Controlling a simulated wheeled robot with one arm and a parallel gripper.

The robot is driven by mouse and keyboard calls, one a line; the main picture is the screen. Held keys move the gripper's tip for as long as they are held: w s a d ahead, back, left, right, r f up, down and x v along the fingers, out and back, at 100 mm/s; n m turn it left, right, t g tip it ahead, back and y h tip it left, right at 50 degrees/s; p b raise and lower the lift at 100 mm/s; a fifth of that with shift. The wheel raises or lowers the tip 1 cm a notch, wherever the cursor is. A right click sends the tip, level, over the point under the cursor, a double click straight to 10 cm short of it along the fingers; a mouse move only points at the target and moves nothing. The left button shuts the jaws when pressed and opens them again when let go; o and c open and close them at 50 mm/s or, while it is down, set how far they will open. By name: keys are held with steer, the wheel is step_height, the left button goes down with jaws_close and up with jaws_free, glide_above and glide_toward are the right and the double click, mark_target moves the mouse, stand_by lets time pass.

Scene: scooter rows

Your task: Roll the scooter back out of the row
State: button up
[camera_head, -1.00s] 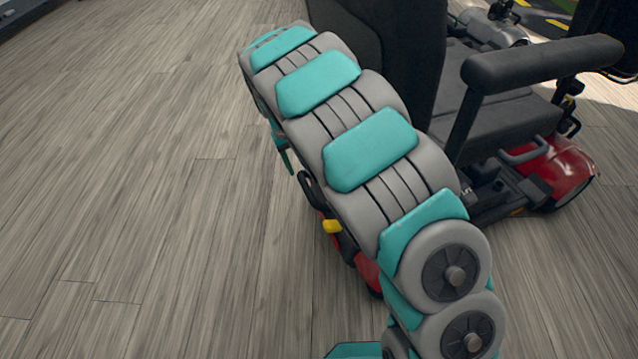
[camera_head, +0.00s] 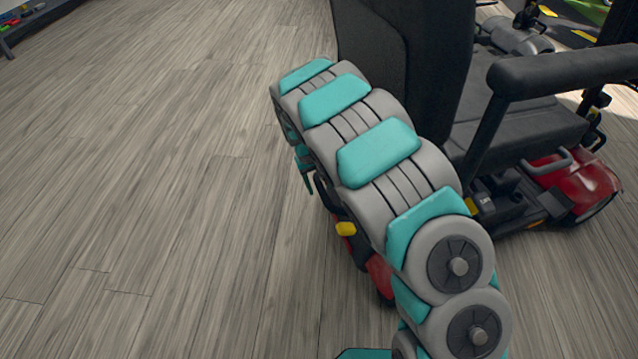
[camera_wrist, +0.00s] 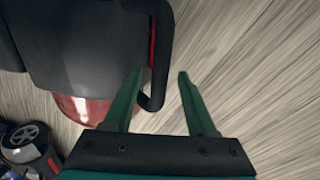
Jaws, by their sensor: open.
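The scooter (camera_head: 405,60) has a black seat and backrest, black armrests and red bodywork. It stands at the upper right of the head view, partly behind my arm. In the wrist view its dark seat (camera_wrist: 80,45) fills the upper left, with a red body part below. A black bent bar (camera_wrist: 160,50) comes down beside the seat. My gripper (camera_wrist: 160,74) is open, its two green fingers pointing toward this bar. The bar's lower end appears between the fingers, nearer the left one; I cannot tell whether they touch. In the head view my gripper is mostly hidden by my arm.
The wood-plank floor (camera_head: 130,180) is clear across the left of the head view. A dark shelf (camera_head: 35,20) with small coloured items is at the far top left. A wheel (camera_wrist: 27,135) shows at the lower left of the wrist view.

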jaws_close()
stand_by(0.3)
stand_by(1.1)
